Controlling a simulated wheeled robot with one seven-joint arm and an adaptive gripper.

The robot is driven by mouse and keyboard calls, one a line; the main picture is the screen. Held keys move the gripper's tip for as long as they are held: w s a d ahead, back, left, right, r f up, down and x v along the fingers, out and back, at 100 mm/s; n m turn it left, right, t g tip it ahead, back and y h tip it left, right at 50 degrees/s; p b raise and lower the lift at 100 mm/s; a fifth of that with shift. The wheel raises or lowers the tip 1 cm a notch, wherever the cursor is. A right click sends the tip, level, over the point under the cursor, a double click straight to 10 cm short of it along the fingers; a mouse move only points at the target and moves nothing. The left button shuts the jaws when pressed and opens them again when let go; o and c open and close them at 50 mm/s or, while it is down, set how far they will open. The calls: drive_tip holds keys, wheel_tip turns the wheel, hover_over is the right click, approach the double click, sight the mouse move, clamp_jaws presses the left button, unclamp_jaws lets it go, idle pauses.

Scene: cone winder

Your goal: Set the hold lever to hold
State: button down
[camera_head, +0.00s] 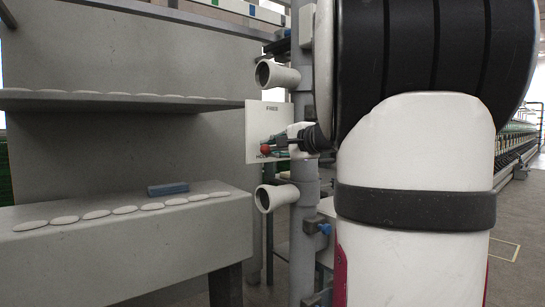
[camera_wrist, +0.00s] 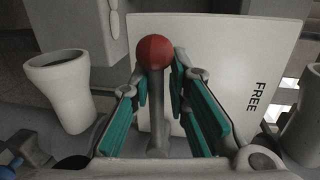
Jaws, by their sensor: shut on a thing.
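The hold lever shows in the wrist view as a red ball knob (camera_wrist: 154,52) on a grey stem (camera_wrist: 158,120). The stem stands between the teal pads of my gripper (camera_wrist: 161,82), which is shut on the lever, with the knob just past the fingertips. In the head view the red knob (camera_head: 265,149) lies low in front of the white label plate (camera_head: 255,120), by its lower word, which is partly covered. FREE is printed at the plate's top; the wrist view shows it sideways at right. My gripper (camera_head: 281,144) reaches in from the right, partly hidden.
White tubular cups stick out from the grey post above (camera_head: 285,76) and below (camera_head: 282,196) the plate. Grey shelves with white oval pieces stand at left, and a blue block (camera_head: 168,188) lies on the lower one. My arm hides much of the right side.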

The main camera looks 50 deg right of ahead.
drive_tip(key=shift+f, duration=0.45)
drive_tip(key=c, duration=1.7)
unclamp_jaws()
drive_tip(key=shift+o, duration=0.2)
drive_tip(key=shift+r, duration=0.15)
drive_tip(key=shift+s+a+r, duration=0.1)
drive_tip(key=shift+s, duration=0.2)
drive_tip(key=v, duration=1.1)
drive_tip(key=shift+s+a, duration=0.15)
